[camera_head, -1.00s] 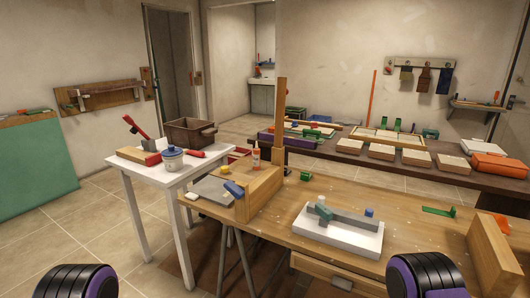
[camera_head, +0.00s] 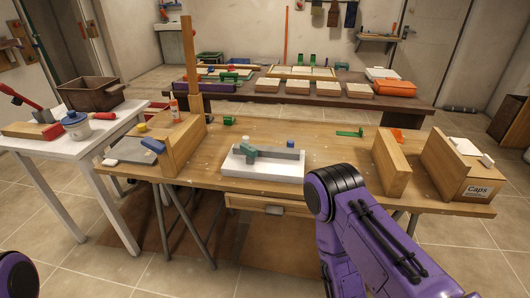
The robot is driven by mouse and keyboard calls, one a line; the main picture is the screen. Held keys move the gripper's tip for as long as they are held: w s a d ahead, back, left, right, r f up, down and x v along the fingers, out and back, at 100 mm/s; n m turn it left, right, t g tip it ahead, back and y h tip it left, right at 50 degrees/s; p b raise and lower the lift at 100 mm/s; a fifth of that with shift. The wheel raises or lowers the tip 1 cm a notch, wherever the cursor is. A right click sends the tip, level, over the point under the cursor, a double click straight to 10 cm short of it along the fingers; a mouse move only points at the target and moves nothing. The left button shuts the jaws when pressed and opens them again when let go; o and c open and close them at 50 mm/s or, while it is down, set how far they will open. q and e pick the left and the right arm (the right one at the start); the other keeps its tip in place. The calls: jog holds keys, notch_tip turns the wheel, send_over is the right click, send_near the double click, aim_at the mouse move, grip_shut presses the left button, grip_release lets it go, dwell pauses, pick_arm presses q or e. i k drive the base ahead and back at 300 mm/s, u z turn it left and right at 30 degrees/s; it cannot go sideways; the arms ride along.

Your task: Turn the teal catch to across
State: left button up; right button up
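The teal catch (camera_head: 250,153) sits at the left part of a white block (camera_head: 262,169) on the wooden workbench (camera_head: 330,184). It is small here, and its exact turn is hard to tell. A grey bar (camera_head: 278,154) runs left to right on the block beside the catch, and a blue knob (camera_head: 290,144) stands near the bar's right end. My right arm's purple and black link reaches up in front of the bench, right of the block. A bit of my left arm shows at the bottom left corner. Neither gripper is in view.
A wooden post (camera_head: 190,66) and a wooden block (camera_head: 180,146) stand left of the white block. A white side table (camera_head: 60,143) stands at left. The bench around the white block is mostly clear.

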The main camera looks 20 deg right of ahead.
aim_at(250, 151)
jog(key=k, duration=0.45)
jog(key=z, duration=0.55)
jog(key=i, duration=1.2)
jog(key=z, duration=0.45)
